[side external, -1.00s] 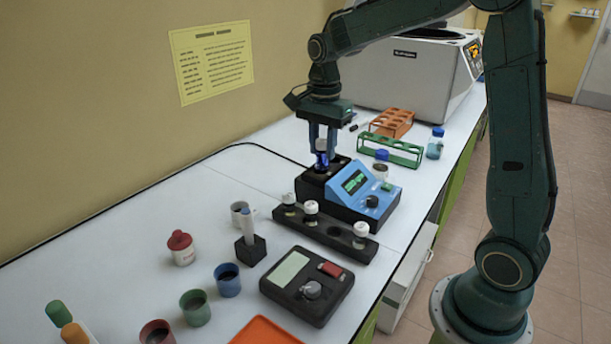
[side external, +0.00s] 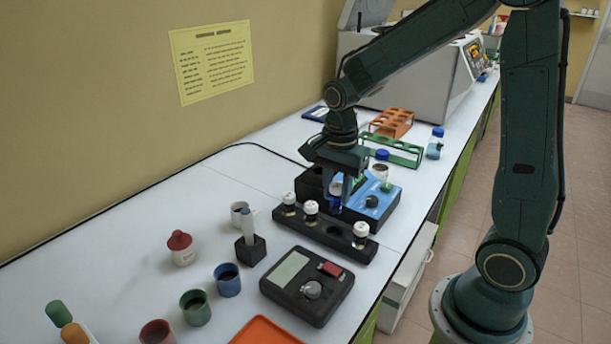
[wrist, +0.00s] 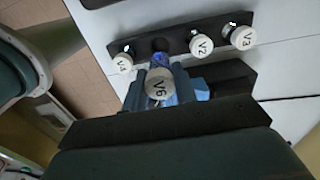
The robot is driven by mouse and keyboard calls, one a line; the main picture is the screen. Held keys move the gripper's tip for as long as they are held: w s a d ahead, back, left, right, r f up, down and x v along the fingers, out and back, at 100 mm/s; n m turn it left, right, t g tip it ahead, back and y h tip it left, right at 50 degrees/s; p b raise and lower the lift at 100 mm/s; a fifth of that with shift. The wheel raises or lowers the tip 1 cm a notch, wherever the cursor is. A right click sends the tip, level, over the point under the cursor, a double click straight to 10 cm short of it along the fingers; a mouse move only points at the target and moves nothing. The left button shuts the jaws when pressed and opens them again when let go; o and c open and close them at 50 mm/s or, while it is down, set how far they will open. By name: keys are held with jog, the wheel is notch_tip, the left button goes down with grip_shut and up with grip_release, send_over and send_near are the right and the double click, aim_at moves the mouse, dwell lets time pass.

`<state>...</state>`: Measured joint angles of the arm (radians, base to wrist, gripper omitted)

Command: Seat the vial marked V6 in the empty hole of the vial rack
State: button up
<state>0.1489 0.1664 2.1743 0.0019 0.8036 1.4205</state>
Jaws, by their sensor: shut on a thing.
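My gripper (side external: 337,200) is shut on the vial marked V6, whose white cap (wrist: 159,86) shows between the fingers in the wrist view. In the side view the vial is mostly hidden by the fingers. The black vial rack (side external: 327,236) is just in front of the gripper in the side view. Its empty hole (wrist: 160,45) lies between vial V4 (wrist: 122,62) and vial V2 (wrist: 200,44). Vial V3 (wrist: 242,38) sits at the end beyond V2. The held vial is apart from the hole, beside the rack on the blue device's side.
The blue device (side external: 384,204) stands right behind the rack, partly covered by my gripper. A black instrument (side external: 306,286) lies in front of the rack. A marker holder (side external: 250,250) and several cups stand to the left. Green and orange racks (side external: 392,122) are farther back.

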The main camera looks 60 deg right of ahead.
aim_at(336, 208)
jog(key=shift+f, duration=2.6)
jog(key=shift+f, duration=1.2)
dwell(0.9)
jog(key=o, duration=1.4)
jog(key=shift+r, duration=0.15)
jog(key=shift+r, duration=3.35)
